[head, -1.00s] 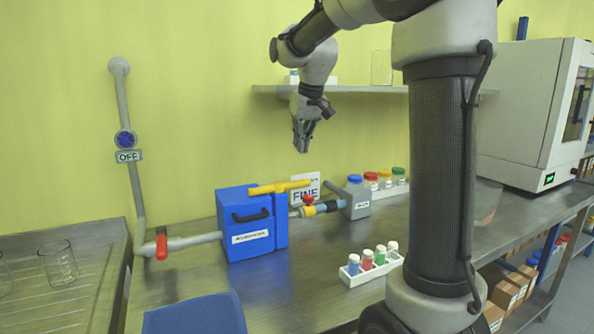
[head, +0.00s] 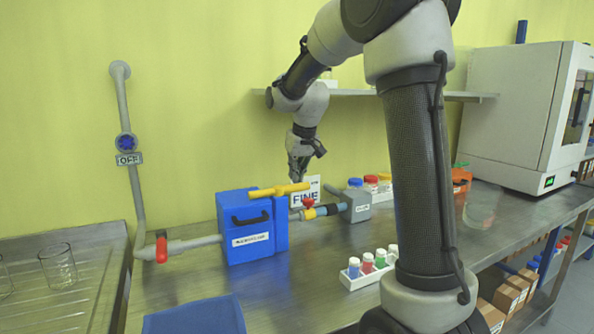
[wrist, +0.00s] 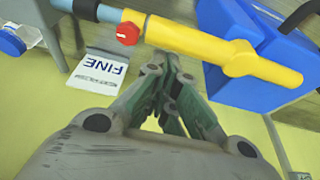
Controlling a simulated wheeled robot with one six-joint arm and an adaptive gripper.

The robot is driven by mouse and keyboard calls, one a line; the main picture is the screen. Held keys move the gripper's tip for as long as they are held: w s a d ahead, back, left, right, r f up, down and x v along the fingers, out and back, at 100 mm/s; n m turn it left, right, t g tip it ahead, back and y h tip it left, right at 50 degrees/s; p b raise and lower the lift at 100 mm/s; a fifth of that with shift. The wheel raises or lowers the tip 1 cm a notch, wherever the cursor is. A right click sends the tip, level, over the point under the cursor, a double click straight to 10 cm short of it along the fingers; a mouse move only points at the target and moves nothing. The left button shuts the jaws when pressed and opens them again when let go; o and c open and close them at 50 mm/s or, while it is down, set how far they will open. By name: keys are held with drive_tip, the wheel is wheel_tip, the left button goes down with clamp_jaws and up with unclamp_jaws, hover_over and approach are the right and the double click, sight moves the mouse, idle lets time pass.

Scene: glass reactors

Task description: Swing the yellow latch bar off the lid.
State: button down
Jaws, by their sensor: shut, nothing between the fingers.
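The yellow latch bar (head: 278,190) lies across the top of the blue box (head: 240,227), its right end sticking out past the box. The bar (wrist: 205,46) crosses the upper part of the wrist view, with a round boss over the blue box (wrist: 262,60). A dark handle (head: 250,216) is on the box's front. My gripper (head: 298,178) is shut and empty, pointing down close to the bar's protruding right end. In the wrist view my gripper's fingers (wrist: 170,100) are together beside the bar; whether they touch it I cannot tell.
A "FINE" sign (head: 306,193) stands behind the bar's end. A vial rack (head: 368,268) is in front, and a shelf (head: 420,95) is above.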

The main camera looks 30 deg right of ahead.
sight(280, 190)
drive_tip(key=shift+s+d+m, duration=0.2)
drive_tip(key=shift+s+m, duration=0.25)
drive_tip(key=shift+m, duration=0.25)
drive_tip(key=s+m+h, duration=0.1)
drive_tip(key=s+m, duration=0.1)
drive_tip(key=m, duration=0.1)
drive_tip(key=shift+d, duration=0.15)
drive_tip(key=s+a+m+g+h, duration=0.3)
drive_tip(key=s+m, duration=0.4)
drive_tip(key=m, duration=0.5)
drive_tip(key=shift+s+a+m+g, duration=0.3)
drive_tip(key=shift+a, duration=0.55)
drive_tip(key=shift+r, duration=0.1)
